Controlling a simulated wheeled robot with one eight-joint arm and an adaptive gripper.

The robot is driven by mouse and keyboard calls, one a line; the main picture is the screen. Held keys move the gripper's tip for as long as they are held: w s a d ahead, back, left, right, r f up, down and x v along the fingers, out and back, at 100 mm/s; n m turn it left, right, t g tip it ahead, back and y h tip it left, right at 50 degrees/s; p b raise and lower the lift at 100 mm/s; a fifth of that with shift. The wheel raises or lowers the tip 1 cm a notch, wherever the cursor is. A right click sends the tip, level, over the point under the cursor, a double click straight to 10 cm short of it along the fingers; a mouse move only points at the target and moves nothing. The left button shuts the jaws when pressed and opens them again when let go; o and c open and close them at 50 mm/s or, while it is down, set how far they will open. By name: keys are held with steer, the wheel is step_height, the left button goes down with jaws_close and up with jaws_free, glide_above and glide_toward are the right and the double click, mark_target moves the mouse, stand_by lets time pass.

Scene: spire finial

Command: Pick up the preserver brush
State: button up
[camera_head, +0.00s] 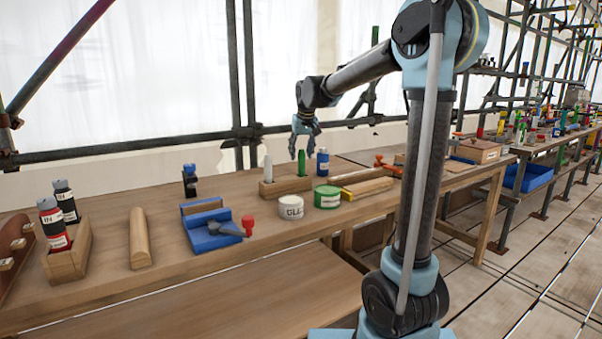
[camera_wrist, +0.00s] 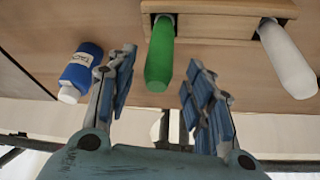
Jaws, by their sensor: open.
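A green handle-like piece (camera_head: 301,164) stands upright in a wooden block (camera_head: 287,186) on the bench; no label shows that it is the preserver brush. A similar white piece (camera_head: 268,168) stands beside it in the block. My gripper (camera_head: 305,142) is open above the block. In the wrist view the green piece (camera_wrist: 160,55) shows between the spread fingers of my gripper (camera_wrist: 160,75), with no visible contact. The white piece (camera_wrist: 288,60) is to the right, outside the fingers, and the block (camera_wrist: 215,22) is at the top. The lower ends are hidden in the block.
A blue bottle (camera_head: 322,162) stands close by; it shows left of the fingers in the wrist view (camera_wrist: 80,70). A white tin (camera_head: 291,206) and a green tin (camera_head: 327,193) stand in front of the block. A blue fixture (camera_head: 207,232) is to the left.

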mark_target(300, 161)
steer(key=shift+x, duration=2.65)
steer(key=shift+d, duration=0.15)
steer(key=shift+c, duration=0.4)
jaws_close()
